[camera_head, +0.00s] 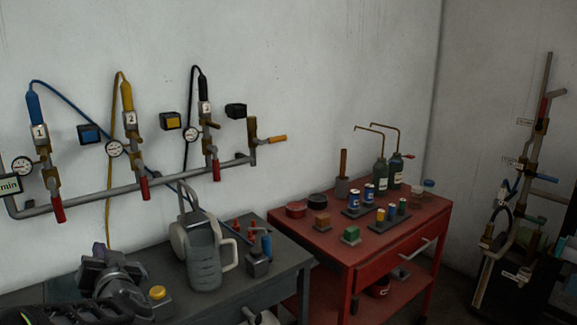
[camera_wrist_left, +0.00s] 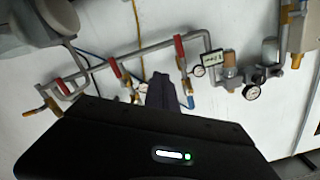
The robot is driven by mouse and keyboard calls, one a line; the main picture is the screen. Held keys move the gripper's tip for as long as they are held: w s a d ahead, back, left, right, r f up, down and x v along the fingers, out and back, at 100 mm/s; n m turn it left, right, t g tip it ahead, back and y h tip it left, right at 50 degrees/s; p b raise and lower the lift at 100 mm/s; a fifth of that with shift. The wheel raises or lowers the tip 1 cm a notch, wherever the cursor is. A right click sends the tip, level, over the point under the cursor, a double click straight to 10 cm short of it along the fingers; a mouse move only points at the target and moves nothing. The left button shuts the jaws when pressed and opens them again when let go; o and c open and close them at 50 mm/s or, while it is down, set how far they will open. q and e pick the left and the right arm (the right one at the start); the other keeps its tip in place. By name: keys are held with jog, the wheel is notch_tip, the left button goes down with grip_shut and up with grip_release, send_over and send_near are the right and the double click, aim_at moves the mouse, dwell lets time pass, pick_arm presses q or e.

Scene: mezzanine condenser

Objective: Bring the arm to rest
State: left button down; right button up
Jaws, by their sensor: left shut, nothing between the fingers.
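My left gripper (camera_head: 98,252) is at the lower left of the head view, dark grey, low over the left end of the grey bench. Its fingers are together with nothing between them. In the left wrist view its dark fingers (camera_wrist_left: 160,88) stand together in front of the wall pipework. My right gripper is in neither view.
A grey jug (camera_head: 205,262) and a small yellow-topped block (camera_head: 158,300) stand on the grey bench (camera_head: 285,262) right of my gripper. Wall pipes (camera_head: 105,193) with hoses and gauges run above. A red cart (camera_head: 375,262) with bottles and cans stands further right.

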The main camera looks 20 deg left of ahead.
pick_arm(q)
jog(key=w+d+f+n+t+h, duration=0.1)
jog(key=w+d+f+h, duration=0.3)
jog(key=d+f, duration=0.25)
jog(key=w+d+f+t+h, duration=0.1)
jog(key=w+d+f+h, duration=0.25)
jog(key=d+f, duration=0.3)
jog(key=d+f+m+g+h, duration=0.15)
jog(key=d+f+h, duration=0.35)
jog(key=d+f, duration=0.95)
jog(key=s+d+f+g+h, duration=0.45)
jog(key=s+d+f, duration=0.45)
jog(key=d+f, duration=0.4)
jog(key=s+d+f+m+g+h, duration=0.1)
jog(key=s+d+f+g, duration=0.1)
jog(key=s+d+f, duration=0.3)
jog(key=s+d+f+m+g+h, duration=0.1)
jog(key=s+d+f+m+g, duration=0.1)
jog(key=s, duration=0.9)
jog(key=d+f+g, duration=0.1)
jog(key=d+f, duration=0.1)
jog(key=d, duration=0.1)
jog(key=shift+s+d+f, duration=0.2)
jog(key=shift+s+f, duration=0.1)
jog(key=shift+f, duration=0.1)
